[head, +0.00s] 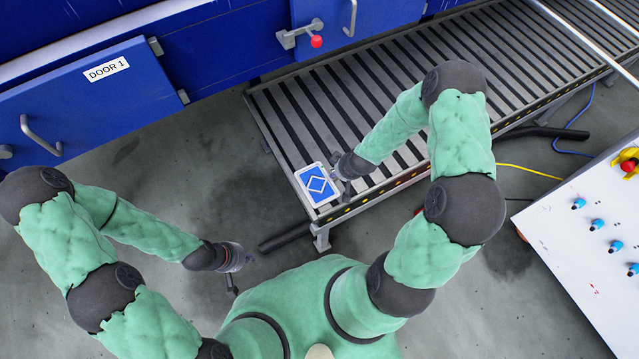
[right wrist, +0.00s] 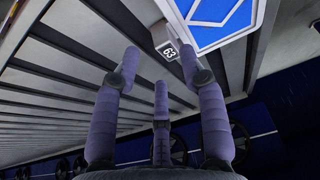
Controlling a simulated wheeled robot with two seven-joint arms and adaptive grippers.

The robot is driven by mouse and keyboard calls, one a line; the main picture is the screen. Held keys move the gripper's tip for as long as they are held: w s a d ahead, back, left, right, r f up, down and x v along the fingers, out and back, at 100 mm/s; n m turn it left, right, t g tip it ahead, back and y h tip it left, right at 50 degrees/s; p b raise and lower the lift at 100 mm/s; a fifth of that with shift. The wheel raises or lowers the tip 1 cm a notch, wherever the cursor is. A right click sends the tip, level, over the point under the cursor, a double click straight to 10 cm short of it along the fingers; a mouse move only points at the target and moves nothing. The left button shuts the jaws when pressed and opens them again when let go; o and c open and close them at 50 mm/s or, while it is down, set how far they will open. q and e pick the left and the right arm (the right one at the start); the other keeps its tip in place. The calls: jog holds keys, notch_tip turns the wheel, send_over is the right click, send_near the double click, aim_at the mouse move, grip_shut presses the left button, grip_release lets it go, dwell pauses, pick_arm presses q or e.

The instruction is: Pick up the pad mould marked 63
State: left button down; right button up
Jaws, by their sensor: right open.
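The pad mould (head: 317,185) is a flat piece with a white rim and a blue face bearing a white diamond. It lies at the near left end of the roller conveyor. In the right wrist view the mould (right wrist: 222,22) is at the top right, partly cut off. Its grey tab, marked 63 (right wrist: 169,50), faces my right gripper. My right gripper (right wrist: 160,62) is open, with its fingertips around the tab and nothing visibly clamped. In the head view the right gripper (head: 341,172) is beside the mould's right edge. My left gripper (head: 240,268) looks open and empty over the floor.
The roller conveyor (head: 400,70) runs to the upper right. Blue cabinets (head: 90,110), one labelled DOOR 1, stand behind at left. A white control panel (head: 580,240) with blue knobs is at right. Cables lie on the floor by the conveyor.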

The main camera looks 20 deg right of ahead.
aim_at(320, 182)
jog(key=b+x, duration=0.2)
jog(key=x, duration=0.3)
jog(key=shift+w+r+b, duration=0.1)
jog(key=shift+w+b, duration=0.1)
jog(key=shift+b, duration=0.15)
grip_shut()
jog(key=shift+r, duration=0.1)
